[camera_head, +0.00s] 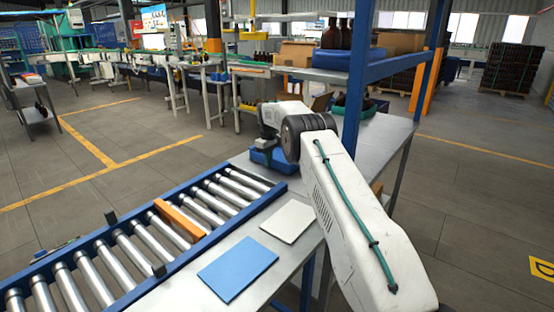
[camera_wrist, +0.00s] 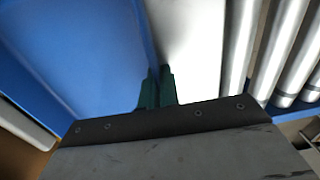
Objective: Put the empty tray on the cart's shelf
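The blue tray (camera_head: 268,160) rests on the grey metal table (camera_head: 325,180), beyond the end of the roller conveyor and partly hidden by my arm. In the wrist view the tray (camera_wrist: 85,55) fills the left side, and its visible inside is bare. My gripper (camera_wrist: 156,88) is at the tray's edge, with its two dark green fingers close together, one on each side of the rim. It looks shut on the rim. In the head view the fingers are hidden behind my wrist. A grey cart (camera_head: 38,112) with shelves stands far off at the left.
The roller conveyor (camera_head: 150,240) with an orange bar (camera_head: 180,218) runs along the table's left. A blue sheet (camera_head: 238,268) and a white sheet (camera_head: 289,221) lie in front. A blue post (camera_head: 352,115) and an overhead shelf with bottles (camera_head: 340,33) stand close behind my arm.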

